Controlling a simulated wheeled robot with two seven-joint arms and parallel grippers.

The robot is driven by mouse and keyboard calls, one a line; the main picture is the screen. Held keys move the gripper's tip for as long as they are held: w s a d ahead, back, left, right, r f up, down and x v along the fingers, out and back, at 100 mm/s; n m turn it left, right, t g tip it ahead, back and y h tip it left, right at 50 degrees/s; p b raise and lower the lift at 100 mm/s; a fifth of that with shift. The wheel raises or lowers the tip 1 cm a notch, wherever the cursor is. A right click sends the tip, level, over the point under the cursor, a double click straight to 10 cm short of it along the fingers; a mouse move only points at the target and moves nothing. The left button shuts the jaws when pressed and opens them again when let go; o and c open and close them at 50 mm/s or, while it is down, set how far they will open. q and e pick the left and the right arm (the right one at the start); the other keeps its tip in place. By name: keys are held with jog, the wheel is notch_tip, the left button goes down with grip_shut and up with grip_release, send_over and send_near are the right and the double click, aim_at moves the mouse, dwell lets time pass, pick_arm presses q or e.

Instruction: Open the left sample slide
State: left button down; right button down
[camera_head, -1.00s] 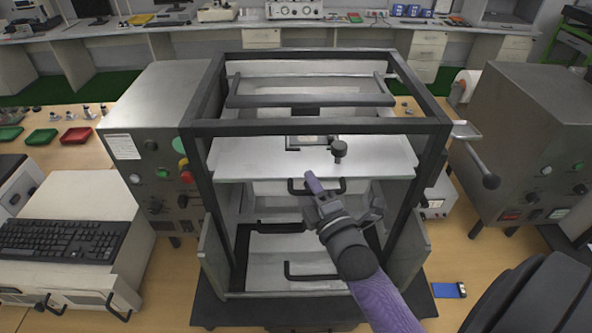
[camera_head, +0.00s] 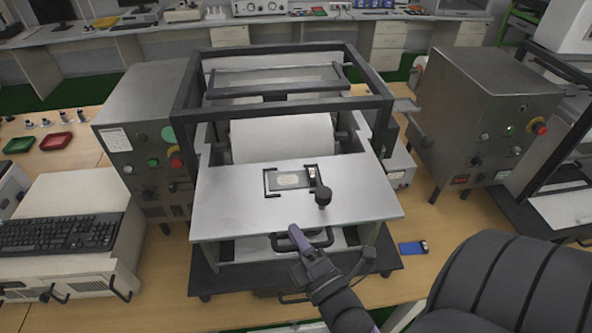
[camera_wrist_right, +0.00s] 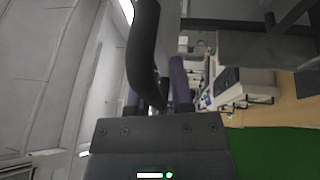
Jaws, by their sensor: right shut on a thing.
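The sample slide (camera_head: 235,205) is a flat grey metal plate that sticks out from the front of a black-framed machine (camera_head: 285,99). A small sample in a dark holder (camera_head: 288,180) and a black knob (camera_head: 323,196) sit on it. My right gripper (camera_head: 298,238) is at the black handle (camera_head: 318,241) under the plate's front edge and is shut on it. In the right wrist view the dark curved handle (camera_wrist_right: 144,45) runs between the purple fingers of the right gripper (camera_wrist_right: 157,95). My left gripper is not in view.
A metal control box (camera_head: 145,125) stands left of the machine, with a keyboard (camera_head: 60,232) on a white unit nearer. Another metal machine (camera_head: 485,110) stands at the right. A small blue item (camera_head: 413,248) lies on the wooden table right of the slide.

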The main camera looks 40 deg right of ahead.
jog(key=shift+s+a+r, duration=0.15)
jog(key=shift+s+r, duration=0.05)
jog(key=shift+r, duration=0.2)
jog(key=c, duration=0.6)
grip_release()
jog(key=shift+s, duration=0.15)
jog(key=shift+c, duration=0.2)
jog(key=shift+s+a+f, duration=0.1)
jog(key=shift+s+f, duration=0.05)
jog(key=shift+f, duration=0.1)
jog(key=b+v, duration=0.2)
jog(key=v, duration=0.7)
jog(key=shift+s, duration=0.3)
